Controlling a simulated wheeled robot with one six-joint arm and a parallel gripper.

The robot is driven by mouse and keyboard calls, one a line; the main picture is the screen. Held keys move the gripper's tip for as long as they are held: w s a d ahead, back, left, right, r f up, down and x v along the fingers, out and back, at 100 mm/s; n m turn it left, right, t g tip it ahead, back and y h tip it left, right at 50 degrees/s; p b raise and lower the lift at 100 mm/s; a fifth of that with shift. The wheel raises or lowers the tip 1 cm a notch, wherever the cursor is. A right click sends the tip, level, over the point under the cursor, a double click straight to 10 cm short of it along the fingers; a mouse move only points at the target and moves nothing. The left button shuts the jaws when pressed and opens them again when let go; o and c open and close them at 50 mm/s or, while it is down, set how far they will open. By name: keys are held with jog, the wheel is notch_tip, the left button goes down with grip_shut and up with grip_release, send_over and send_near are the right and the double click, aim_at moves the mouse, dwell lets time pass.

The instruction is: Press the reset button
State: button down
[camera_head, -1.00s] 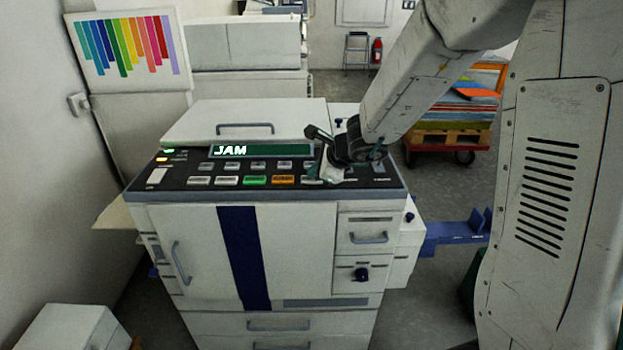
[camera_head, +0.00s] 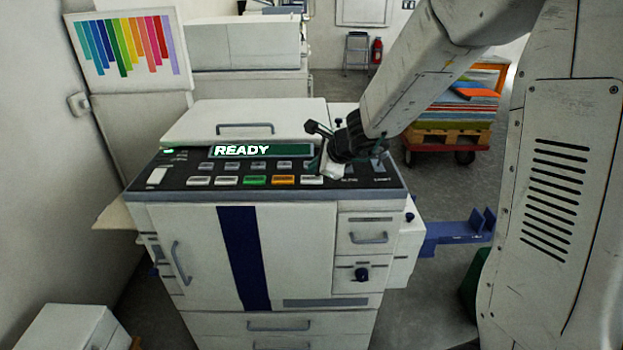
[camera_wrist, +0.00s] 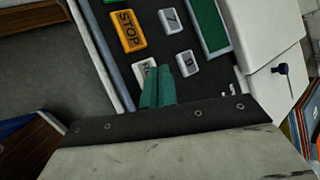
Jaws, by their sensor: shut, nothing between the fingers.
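The copier's control panel (camera_head: 200,172) carries rows of buttons, and its display (camera_head: 262,150) reads READY. The reset button (camera_wrist: 145,72) is a pale key beside the orange STOP button (camera_wrist: 127,30) in the wrist view; its label is mostly hidden by my fingers. In the head view the reset button (camera_head: 312,180) is at the right end of the front row. My gripper (camera_wrist: 158,76) is shut and empty, its green fingertips over the edge of the reset button. I cannot tell whether they touch it. In the head view my gripper (camera_head: 325,168) hangs over the panel's right part.
The copier's lid (camera_head: 245,122) rises behind the panel. A blue bracket (camera_head: 455,232) juts out at the copier's right. A red cart with stacked paper (camera_head: 450,125) stands behind. A white box (camera_head: 72,330) is at the lower left.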

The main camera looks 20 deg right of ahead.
aim_at(315, 180)
jog(key=shift+r, duration=2.5)
jog(key=s+a+n+g+y, duration=0.1)
jog(key=s+a+n+g, duration=0.15)
jog(key=s+n, duration=0.55)
jog(key=s+a+n+g, duration=0.2)
jog(key=s+n+g, duration=0.3)
jog(key=s, duration=0.5)
jog(key=s+d+r+n+h, duration=0.2)
jog(key=s+d+n, duration=0.1)
jog(key=s, duration=0.6)
jog(key=s+d+r+n+h, duration=0.2)
jog(key=s+n, duration=0.4)
jog(key=s, duration=0.4)
jog(key=shift+d+r+h, duration=0.4)
jog(key=shift+d+r, duration=0.25)
jog(key=shift+d, duration=0.4)
